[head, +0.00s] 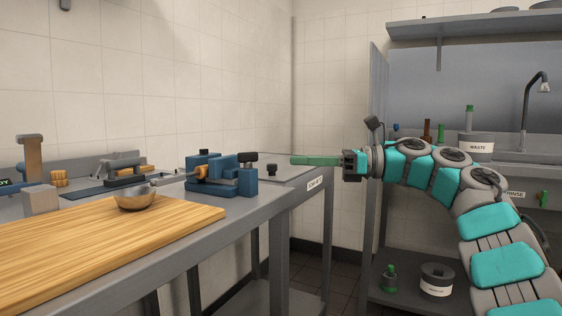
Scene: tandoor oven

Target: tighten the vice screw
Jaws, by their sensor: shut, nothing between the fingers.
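A blue vice (235,181) stands near the back right end of the workbench. A brass-coloured piece (201,173) shows on its left side, and dark knob-like parts (249,157) show at its top. I cannot tell which part is the screw. My gripper (294,161) has green fingers that are shut and empty. They point left, level with the upper part of the vice and apart from it in the picture, to its right.
A metal bowl (136,200) and a wooden board (100,235) lie on the bench (262,207) left of the vice. A hammer-like tool (31,150) stands at far left. A WASTE tub (475,149) and tap (535,90) are at the right.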

